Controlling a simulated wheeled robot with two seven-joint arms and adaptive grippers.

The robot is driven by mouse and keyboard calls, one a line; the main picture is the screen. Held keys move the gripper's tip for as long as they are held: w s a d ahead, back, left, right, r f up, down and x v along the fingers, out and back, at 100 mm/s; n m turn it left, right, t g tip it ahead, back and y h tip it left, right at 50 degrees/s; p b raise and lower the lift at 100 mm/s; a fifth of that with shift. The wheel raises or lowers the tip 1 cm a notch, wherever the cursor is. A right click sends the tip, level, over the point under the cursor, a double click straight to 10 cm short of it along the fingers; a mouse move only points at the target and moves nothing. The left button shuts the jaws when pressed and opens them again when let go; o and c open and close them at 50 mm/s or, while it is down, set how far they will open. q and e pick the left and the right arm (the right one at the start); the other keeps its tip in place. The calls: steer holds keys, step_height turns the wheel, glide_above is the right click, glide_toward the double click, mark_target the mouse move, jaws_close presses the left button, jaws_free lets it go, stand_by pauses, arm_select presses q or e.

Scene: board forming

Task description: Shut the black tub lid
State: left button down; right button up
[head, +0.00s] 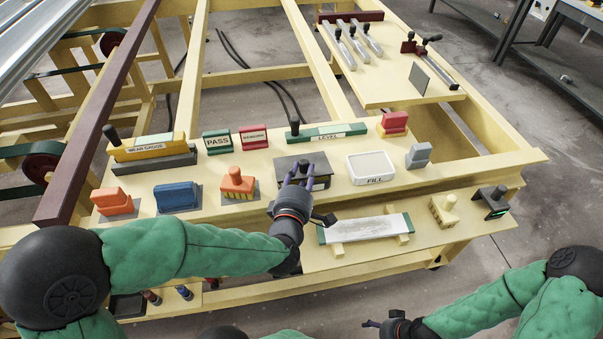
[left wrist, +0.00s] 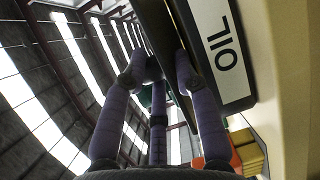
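The black tub (head: 322,183) stands on the near bench shelf, with a dark flat lid (head: 286,162) and a black knob on top. My left gripper (head: 301,171) is at the tub's front, its purple fingers apart and partly covering the tub. Whether the lid is fully down is hard to tell. The left wrist view shows the fingers of my left gripper (left wrist: 164,66) close beside a dark panel and a white label (left wrist: 222,50) reading OIL; contact is unclear. My right gripper (head: 384,325) is low at the front, away from the bench; its opening is unclear.
A white FILL tray (head: 371,168) stands right of the tub, and an orange stamp-like block (head: 238,183) stands left. A green level (head: 326,133) lies behind. A grey-white board (head: 366,228) lies in front, on the lower shelf.

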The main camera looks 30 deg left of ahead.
arm_select(q)
steer(key=c, duration=1.2)
jaws_free()
steer(key=shift+w+d+r, duration=0.15)
steer(key=shift+r, duration=0.1)
steer(key=shift+d+f, duration=0.1)
steer(key=shift+f, duration=0.1)
steer(key=shift+v, duration=6)
steer(key=shift+f, duration=0.1)
